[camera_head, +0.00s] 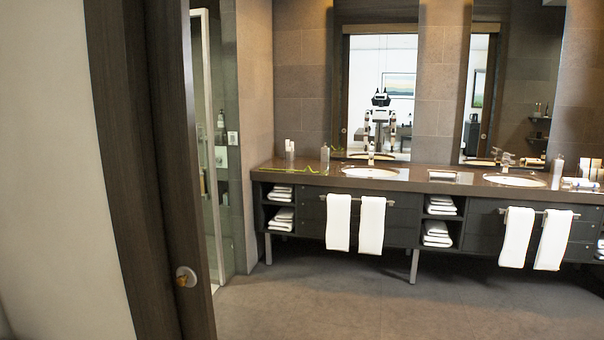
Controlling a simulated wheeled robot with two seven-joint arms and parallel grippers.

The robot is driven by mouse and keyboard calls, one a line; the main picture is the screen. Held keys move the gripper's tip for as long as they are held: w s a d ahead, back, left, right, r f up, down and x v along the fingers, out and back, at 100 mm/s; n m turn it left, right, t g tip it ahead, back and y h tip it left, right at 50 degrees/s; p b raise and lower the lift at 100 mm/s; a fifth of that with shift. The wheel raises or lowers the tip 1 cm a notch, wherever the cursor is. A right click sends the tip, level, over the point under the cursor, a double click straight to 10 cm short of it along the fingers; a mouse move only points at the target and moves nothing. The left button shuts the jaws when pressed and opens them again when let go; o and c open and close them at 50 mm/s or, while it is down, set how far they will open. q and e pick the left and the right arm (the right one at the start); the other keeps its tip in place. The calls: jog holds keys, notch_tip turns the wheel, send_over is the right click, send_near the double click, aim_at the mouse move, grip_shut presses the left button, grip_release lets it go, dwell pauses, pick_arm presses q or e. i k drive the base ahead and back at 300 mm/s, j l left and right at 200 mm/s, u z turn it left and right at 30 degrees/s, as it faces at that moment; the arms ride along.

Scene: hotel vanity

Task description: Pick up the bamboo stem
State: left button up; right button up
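A thin yellow-green stem, which looks like the bamboo stem (290,168), lies along the left end of the dark vanity counter (420,187). It is small and far off, so its exact shape is hard to tell. Neither of my grippers shows directly in the head view. A small reflection of me (380,115) shows in the left mirror, too small to tell the state of the grippers.
A door frame (150,150) stands close on the left. Open floor (400,305) lies before the vanity. A clear bottle (325,157) and a sink (370,172) are near the stem. White towels (338,222) hang from the front.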

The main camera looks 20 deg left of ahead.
aim_at(319, 172)
jog(key=i+j, duration=0.15)
jog(key=i, duration=0.85)
jog(key=i+j, duration=0.15)
jog(key=i, duration=0.9)
jog(key=i+j, duration=0.2)
jog(key=i, duration=0.8)
jog(key=i+j, duration=0.25)
jog(key=j, duration=0.2)
jog(key=i+j, duration=0.2)
jog(key=j, duration=0.25)
jog(key=i+j, duration=0.25)
jog(key=j, duration=0.2)
jog(key=i+j+u, duration=0.1)
jog(key=i+j, duration=0.15)
jog(key=j, duration=0.15)
jog(key=i+j, duration=0.1)
jog(key=i, duration=0.35)
jog(key=i+j, duration=0.1)
jog(key=i, duration=0.35)
